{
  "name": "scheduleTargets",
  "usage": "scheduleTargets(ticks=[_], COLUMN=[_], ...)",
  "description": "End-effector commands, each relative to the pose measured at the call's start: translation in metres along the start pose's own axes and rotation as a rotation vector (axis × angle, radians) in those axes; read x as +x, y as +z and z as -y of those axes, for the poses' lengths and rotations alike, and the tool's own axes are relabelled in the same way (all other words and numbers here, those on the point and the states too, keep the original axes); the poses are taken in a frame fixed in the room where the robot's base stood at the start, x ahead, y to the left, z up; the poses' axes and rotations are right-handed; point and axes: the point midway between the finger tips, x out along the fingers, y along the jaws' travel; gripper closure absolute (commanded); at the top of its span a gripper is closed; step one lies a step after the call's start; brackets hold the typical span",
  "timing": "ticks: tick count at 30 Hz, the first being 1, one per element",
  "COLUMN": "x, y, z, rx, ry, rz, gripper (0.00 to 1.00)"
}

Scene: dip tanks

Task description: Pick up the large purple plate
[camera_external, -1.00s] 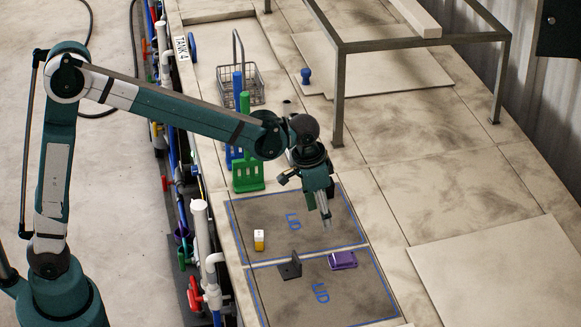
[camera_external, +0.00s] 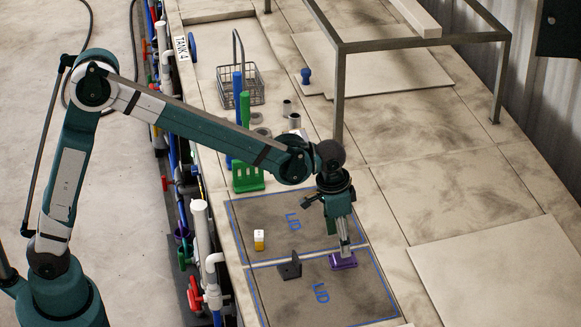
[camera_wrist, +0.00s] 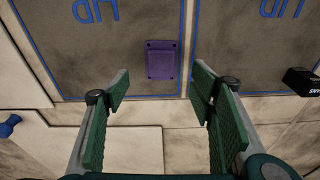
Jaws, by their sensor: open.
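The large purple plate (camera_external: 344,261) lies on the right edge area of the front lid square, near the line between the two lid squares. In the wrist view the purple plate (camera_wrist: 161,60) is a flat rectangle with small dots near its corners, just beyond the fingertips and between them. My gripper (camera_external: 346,247) is above the plate and overlaps its upper edge in the outside view; I cannot tell whether it touches. In the wrist view my gripper (camera_wrist: 160,85) has its two green fingers wide apart with nothing between them.
A black bracket (camera_external: 290,266) stands left of the plate, and a white and yellow block (camera_external: 259,240) lies farther left. A green rack (camera_external: 248,177), a wire basket (camera_external: 240,87) and a metal frame (camera_external: 338,100) stand farther back.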

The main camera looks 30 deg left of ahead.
Motion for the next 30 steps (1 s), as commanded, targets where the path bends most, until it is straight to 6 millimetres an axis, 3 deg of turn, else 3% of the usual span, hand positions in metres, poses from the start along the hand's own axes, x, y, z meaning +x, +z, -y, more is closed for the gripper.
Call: scheduleTargets(ticks=[6,20,30], x=[0.015,0.020,0.052], y=[0.000,0.000,0.001], z=[0.000,0.001,0.002], rx=[0.000,0.000,0.000], ry=[0.000,0.000,0.000], rz=[0.000,0.000,0.000], gripper=[0.45,0.45,0.45])
